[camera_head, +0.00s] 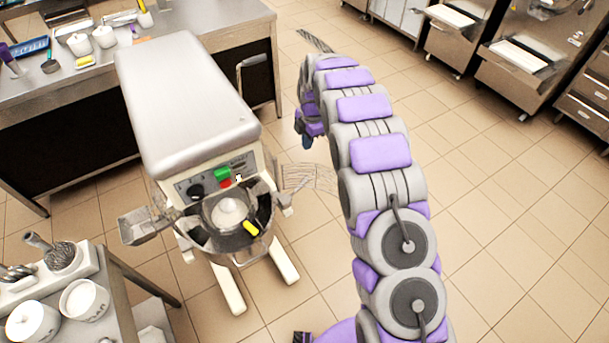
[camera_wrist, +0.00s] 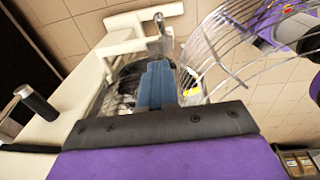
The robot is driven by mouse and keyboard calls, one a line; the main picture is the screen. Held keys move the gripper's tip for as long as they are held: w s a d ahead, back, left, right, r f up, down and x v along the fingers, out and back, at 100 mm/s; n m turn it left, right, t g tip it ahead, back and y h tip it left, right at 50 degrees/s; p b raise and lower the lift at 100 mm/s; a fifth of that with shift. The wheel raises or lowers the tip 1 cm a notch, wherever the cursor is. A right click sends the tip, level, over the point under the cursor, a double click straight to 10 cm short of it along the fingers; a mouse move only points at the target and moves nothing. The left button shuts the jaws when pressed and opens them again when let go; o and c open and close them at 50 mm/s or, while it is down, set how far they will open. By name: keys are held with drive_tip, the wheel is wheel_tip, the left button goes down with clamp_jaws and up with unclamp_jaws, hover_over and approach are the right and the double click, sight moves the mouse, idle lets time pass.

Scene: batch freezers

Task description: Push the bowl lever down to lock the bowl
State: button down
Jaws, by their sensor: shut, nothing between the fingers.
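The mixer (camera_head: 185,95) is a cream machine with a grey top, and its bowl (camera_head: 215,238) sits low at its front. In the wrist view a short lever with a black grip (camera_wrist: 38,103) stands out from the cream body at the left; I cannot tell for certain that it is the bowl lever. No lever is clear in the head view. My gripper (camera_head: 307,141) is right of the mixer, apart from its body. In the wrist view its blue fingers (camera_wrist: 157,85) are together and empty, before a metal bracket (camera_wrist: 159,38) and the cream frame.
A wire guard (camera_head: 310,177) juts from the mixer's right; in the wrist view the wire guard (camera_wrist: 222,55) is close right of my fingers. A steel table (camera_head: 200,22) stands behind, a cart (camera_head: 112,262) at lower left. Tiled floor (camera_head: 470,200) is clear right of my arm.

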wheel_tip(320, 180, down, 8)
drive_tip(key=b, duration=0.7)
drive_tip(key=shift+w+f, duration=0.2)
drive_tip(key=shift+f, duration=0.05)
drive_tip(key=f+b, duration=0.1)
drive_tip(key=f, duration=0.5)
drive_tip(key=a+f+b, duration=0.1)
drive_tip(key=f, duration=0.3)
drive_tip(key=shift+w+b, duration=0.1)
drive_tip(key=shift+b, duration=0.2)
